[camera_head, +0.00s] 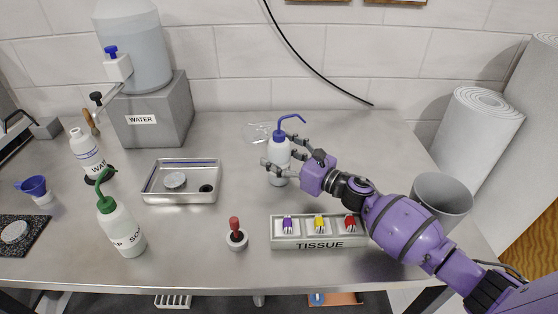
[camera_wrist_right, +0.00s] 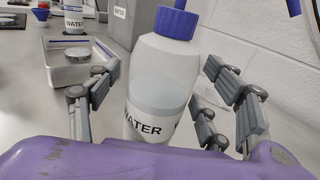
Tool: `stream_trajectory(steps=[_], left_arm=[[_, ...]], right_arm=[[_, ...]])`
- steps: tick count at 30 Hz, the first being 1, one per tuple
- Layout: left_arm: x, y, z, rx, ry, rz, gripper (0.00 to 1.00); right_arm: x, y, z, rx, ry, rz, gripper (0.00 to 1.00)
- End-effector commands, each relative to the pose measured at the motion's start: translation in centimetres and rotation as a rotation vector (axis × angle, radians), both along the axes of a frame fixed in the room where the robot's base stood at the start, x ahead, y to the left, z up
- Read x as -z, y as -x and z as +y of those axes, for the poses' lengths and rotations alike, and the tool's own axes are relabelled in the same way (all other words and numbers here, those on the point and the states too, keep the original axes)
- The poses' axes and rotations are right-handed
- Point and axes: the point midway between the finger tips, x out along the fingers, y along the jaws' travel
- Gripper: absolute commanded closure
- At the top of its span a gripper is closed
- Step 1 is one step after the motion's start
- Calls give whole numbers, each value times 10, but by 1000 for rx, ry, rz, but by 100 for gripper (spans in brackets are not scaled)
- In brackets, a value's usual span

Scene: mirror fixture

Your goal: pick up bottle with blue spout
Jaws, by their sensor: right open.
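The white bottle with a blue cap and bent blue spout (camera_head: 279,158) stands upright on the steel table, near its middle. In the right wrist view the bottle (camera_wrist_right: 160,85) stands between the fingers, with a WATER label low on its side and its spout mostly out of frame. My right gripper (camera_head: 283,154) is open, with fingers on both sides of the bottle. In the wrist view the gripper (camera_wrist_right: 165,100) shows gaps between fingers and bottle. My left gripper is not in view.
A tissue box (camera_head: 320,243) with colored items lies in front of my right arm. A grey bin (camera_head: 441,190) is at right. A clear dish lies behind the bottle.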

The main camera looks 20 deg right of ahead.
Motion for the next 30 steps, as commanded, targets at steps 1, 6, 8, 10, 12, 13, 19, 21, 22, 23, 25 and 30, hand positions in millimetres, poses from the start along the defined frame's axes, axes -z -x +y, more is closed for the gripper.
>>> stream_trajectory(steps=[1, 6, 8, 10, 12, 13, 19, 21, 22, 23, 25, 30], left_arm=[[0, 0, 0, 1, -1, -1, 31], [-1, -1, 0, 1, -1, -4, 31], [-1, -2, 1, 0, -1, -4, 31], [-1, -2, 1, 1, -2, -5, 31], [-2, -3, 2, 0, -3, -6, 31], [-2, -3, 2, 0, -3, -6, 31], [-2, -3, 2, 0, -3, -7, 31], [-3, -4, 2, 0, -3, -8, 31], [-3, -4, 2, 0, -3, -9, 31], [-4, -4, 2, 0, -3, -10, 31], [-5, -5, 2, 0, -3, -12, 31], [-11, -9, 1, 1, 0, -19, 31]], right_arm=[[0, 0, 0, 0, 0, 0, 27], [0, 0, 0, 0, 0, 0, 50], [0, 0, 0, 0, 0, 0, 58], [0, 0, 0, 0, 0, 0, 62], [-1, 0, 0, -1, -1, -2, 62], [-1, 0, 0, -1, -1, -2, 62], [-2, 0, 0, -1, -1, -2, 62], [-4, 0, 0, -1, 0, -2, 62], [-6, 0, 0, -1, 0, -2, 62], [-8, 0, 0, -2, 0, -4, 62], [-16, 0, 0, -3, 2, -5, 62], [-41, 5, 0, -2, 4, -7, 62]])
